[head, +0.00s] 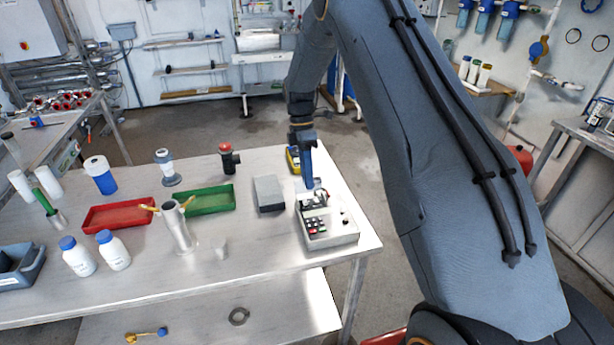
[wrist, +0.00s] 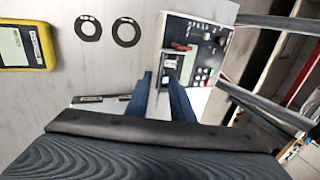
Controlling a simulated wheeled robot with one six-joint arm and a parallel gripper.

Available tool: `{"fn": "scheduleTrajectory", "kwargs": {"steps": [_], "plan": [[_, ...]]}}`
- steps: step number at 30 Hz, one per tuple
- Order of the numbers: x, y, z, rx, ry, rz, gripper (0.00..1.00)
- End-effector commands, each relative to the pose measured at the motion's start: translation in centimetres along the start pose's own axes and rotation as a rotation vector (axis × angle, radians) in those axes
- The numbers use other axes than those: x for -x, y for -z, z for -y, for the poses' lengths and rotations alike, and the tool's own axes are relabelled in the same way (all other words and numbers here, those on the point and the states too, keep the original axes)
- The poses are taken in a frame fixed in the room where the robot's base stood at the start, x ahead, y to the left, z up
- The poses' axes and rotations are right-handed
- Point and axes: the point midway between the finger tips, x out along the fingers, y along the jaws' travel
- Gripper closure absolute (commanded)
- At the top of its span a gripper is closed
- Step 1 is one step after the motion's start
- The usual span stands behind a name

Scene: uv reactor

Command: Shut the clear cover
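A light grey instrument box (head: 338,238) with a dark panel, buttons and a small display stands at the right end of the steel table. The wrist view shows its panel (wrist: 208,42) with a red part and a pale framed window (wrist: 186,66). I cannot make out the clear cover's edges or its angle for sure; it may be the raised part near that window. My gripper (head: 308,184) points down over the far left part of the box. In the wrist view its blue fingers (wrist: 161,78) are a little apart, with pale surface showing between them. Contact is unclear.
A grey block (head: 269,194) stands left of the box, and a yellow meter (head: 293,159) lies behind it. Green (head: 205,200) and red (head: 120,215) trays, bottles and a metal cylinder (head: 178,228) stand further left. The table's right edge is close to the box.

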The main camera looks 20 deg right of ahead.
Motion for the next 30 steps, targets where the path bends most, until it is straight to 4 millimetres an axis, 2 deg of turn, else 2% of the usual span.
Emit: {"fn": "scheduleTrajectory", "kwargs": {"steps": [1,4,5,17,23,30], "plan": [[0.0,0.0,0.0,0.000,0.000,0.000,0.82],[0.0,0.0,0.0,0.000,0.000,0.000,0.99],[0.0,0.0,0.0,0.000,0.000,0.000,1.00],[0.2,0.0,0.3,0.000,-0.037,0.000,1.00],[0.2,0.0,1.0,0.000,-0.140,0.000,1.00],[-0.1,0.0,2.1,0.000,-0.345,0.000,1.00]]}}
